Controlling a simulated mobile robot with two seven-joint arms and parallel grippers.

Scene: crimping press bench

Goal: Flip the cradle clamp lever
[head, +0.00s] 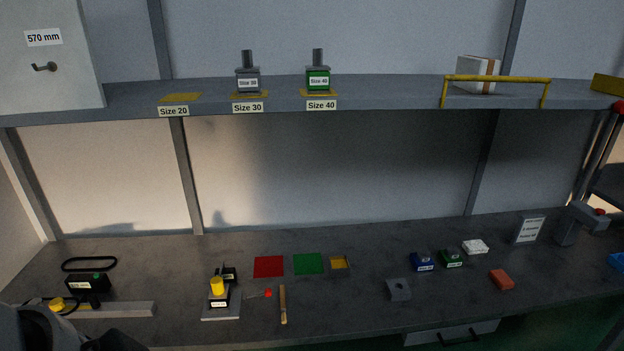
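A small fixture (222,306) on a pale base plate stands on the bench, left of centre. It carries a yellow cylinder and black blocks with white labels. A thin lever with a red ball knob (268,294) sticks out to its right, lying nearly level just above the bench. I take this as the cradle clamp lever; the labels are too small to read. A dark grey rounded part at the lower left corner looks like my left arm. Neither of my grippers is in view, and nothing is seen touching the lever.
A wooden-handled tool (283,304) lies just right of the red knob. Red (269,266) and green (308,264) pads lie behind it. A grey bar (125,309) lies to the left. A shelf (395,95) with Size 30 and Size 40 blocks runs above.

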